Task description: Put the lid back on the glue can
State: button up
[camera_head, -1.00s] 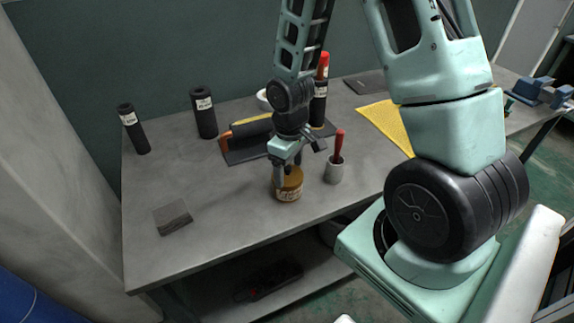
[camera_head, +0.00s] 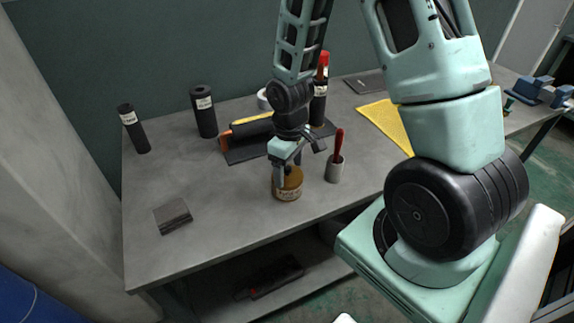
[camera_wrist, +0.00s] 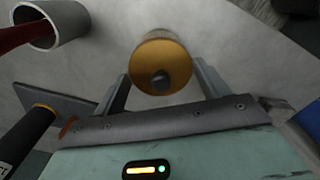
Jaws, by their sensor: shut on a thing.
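The glue can (camera_head: 287,194), amber with a pale label, stands upright near the front edge of the grey bench in the head view. The lid (camera_wrist: 161,54) is a round golden disc with a dark knob, seen from above in the wrist view. My gripper (camera_wrist: 161,68) points down over the can, with one finger on each side of the lid, shut on it. It also shows in the head view (camera_head: 288,171). The lid is at the can's top; I cannot tell whether it touches or sits flush.
A grey cup (camera_head: 334,171) with a red-handled tool stands close right of the can. A dark block (camera_head: 173,215) lies at the left front. Black cylinders (camera_head: 204,113) and a dark mat (camera_head: 245,153) are behind. A yellow cloth (camera_head: 387,122) lies right. The bench's left middle is clear.

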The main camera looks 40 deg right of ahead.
dwell(0.3)
jog(key=o, duration=1.1)
jog(key=shift+r+p, duration=3.25)
jog(key=shift+r, duration=0.3)
grip_shut()
